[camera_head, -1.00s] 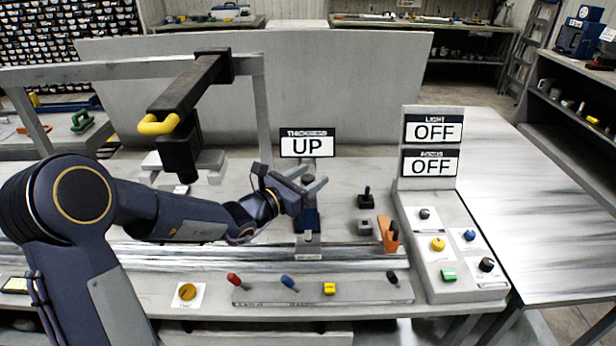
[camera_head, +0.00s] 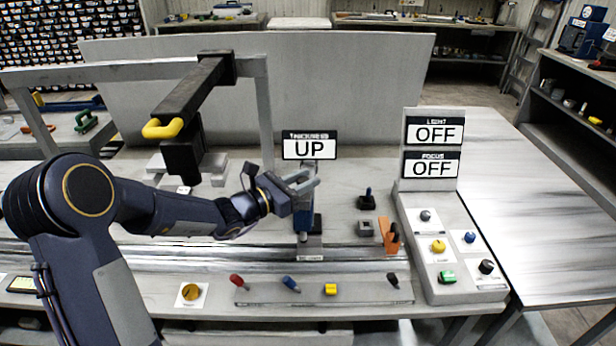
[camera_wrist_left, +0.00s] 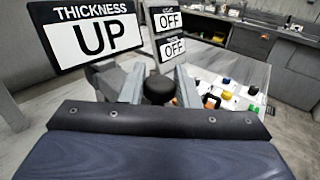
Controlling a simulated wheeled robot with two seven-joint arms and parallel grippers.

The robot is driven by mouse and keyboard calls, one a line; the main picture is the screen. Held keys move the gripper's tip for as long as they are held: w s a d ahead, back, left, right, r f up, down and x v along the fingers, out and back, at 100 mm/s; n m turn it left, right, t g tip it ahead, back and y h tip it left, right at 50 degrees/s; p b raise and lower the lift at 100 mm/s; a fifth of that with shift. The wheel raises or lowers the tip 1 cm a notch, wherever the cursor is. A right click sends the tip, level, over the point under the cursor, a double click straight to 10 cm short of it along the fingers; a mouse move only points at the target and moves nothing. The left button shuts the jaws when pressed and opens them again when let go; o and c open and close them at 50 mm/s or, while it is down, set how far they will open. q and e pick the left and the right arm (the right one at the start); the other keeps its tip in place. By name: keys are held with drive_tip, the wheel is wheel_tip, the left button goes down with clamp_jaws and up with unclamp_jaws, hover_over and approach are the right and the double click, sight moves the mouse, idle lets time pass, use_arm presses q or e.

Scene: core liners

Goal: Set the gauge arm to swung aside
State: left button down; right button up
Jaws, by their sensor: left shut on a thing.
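The gauge stand, with a blue body (camera_head: 301,222) on a grey base, stands on the bench behind the rail, below the sign reading THICKNESS UP (camera_head: 310,145). The sign also shows in the left wrist view (camera_wrist_left: 95,32). My left gripper (camera_head: 308,182) is at the top of this stand. In the left wrist view its two grey fingers (camera_wrist_left: 159,86) lie on either side of a round black knob (camera_wrist_left: 158,90) and are shut on it. The gripper hides much of the stand's top, so the gauge arm's exact angle cannot be told. My right gripper is not in view.
A black overhead arm with a yellow handle (camera_head: 163,129) hangs at left. An orange holder (camera_head: 388,235) stands right of the gauge. A button panel (camera_head: 445,250) is at right, below signs reading OFF (camera_head: 434,131). Small knobs line the bench front (camera_head: 315,302).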

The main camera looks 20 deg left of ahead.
use_arm(q)
drive_tip(key=shift+a, duration=0.1)
drive_tip(key=c, duration=1.1)
unclamp_jaws()
drive_tip(key=shift+c, duration=0.2)
drive_tip(key=shift+s, duration=0.1)
drive_tip(key=b+v, duration=0.1)
drive_tip(key=v, duration=0.6)
drive_tip(key=shift+s+a+b, duration=0.25)
drive_tip(key=shift+a+b, duration=0.05)
